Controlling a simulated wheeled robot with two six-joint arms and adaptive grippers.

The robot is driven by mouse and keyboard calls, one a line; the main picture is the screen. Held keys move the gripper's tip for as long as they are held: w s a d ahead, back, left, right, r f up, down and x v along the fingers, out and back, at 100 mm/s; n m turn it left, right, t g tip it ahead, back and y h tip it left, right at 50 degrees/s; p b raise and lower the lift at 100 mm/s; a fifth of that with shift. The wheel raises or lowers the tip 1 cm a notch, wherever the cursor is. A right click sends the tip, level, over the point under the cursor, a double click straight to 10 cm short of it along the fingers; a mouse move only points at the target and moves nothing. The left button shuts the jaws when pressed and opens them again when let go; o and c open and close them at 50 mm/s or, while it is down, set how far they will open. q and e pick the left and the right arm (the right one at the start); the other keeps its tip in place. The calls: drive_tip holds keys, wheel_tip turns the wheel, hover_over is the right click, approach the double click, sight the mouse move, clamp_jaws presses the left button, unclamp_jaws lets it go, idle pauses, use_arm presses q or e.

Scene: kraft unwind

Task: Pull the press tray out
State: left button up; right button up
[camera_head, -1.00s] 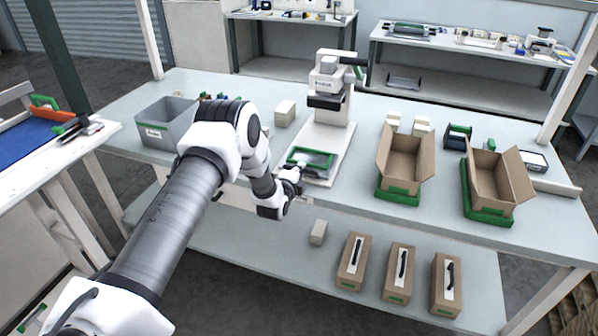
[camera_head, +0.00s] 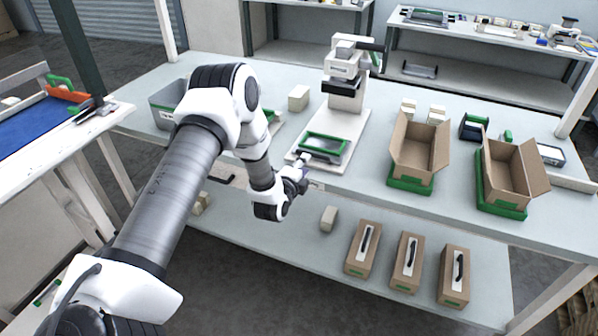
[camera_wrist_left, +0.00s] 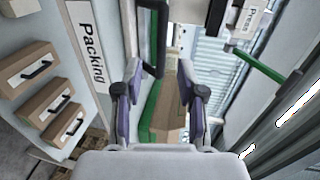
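The press (camera_head: 345,75) is a white machine standing on a pale base plate on the workbench. A dark loop-shaped bar (camera_wrist_left: 160,42) shows beyond the fingertips. My right gripper is out of view.
Two open cartons (camera_head: 420,147) on green bases stand right of the press. A grey bin (camera_head: 165,103) is at the left, partly behind my arm. Several handled boxes (camera_head: 362,248) stand on the lower shelf. The bench front edge runs close by my gripper.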

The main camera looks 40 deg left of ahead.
use_arm(q)
drive_tip(key=v, duration=0.4)
drive_tip(key=shift+s+d+r, duration=0.1)
drive_tip(key=shift+s, duration=0.2)
